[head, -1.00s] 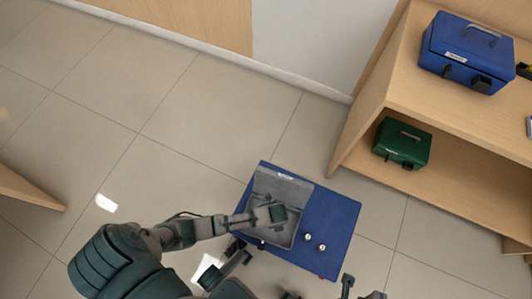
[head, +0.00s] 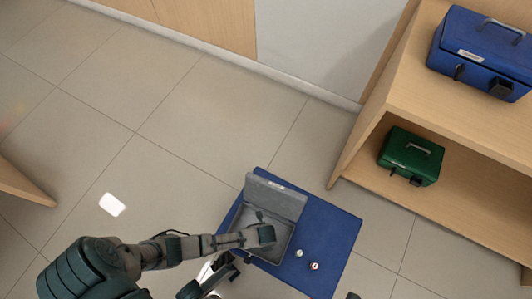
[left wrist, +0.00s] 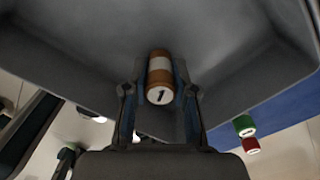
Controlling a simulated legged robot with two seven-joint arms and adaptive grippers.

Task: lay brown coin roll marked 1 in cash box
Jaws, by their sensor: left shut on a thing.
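The open grey cash box (head: 276,199) sits on a blue surface in the head view, lid raised at its far side. Its grey inside fills much of the left wrist view (left wrist: 235,55). My left gripper (head: 266,234) is over the box's tray. In the left wrist view, the brown coin roll (left wrist: 159,72), with a white band and a "1" on its end, is between the fingers of my left gripper (left wrist: 158,95), which is shut on it. Whether the roll touches the box floor I cannot tell. Only a dark tip of my right gripper (head: 353,296) shows at the bottom edge.
A green-ended roll (head: 299,253) and a red-ended roll (head: 314,266) stand on the blue surface (head: 335,228), right of the box. A wooden counter (head: 420,110) at right holds a blue cash box (head: 482,55) above and a green one (head: 411,157) below.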

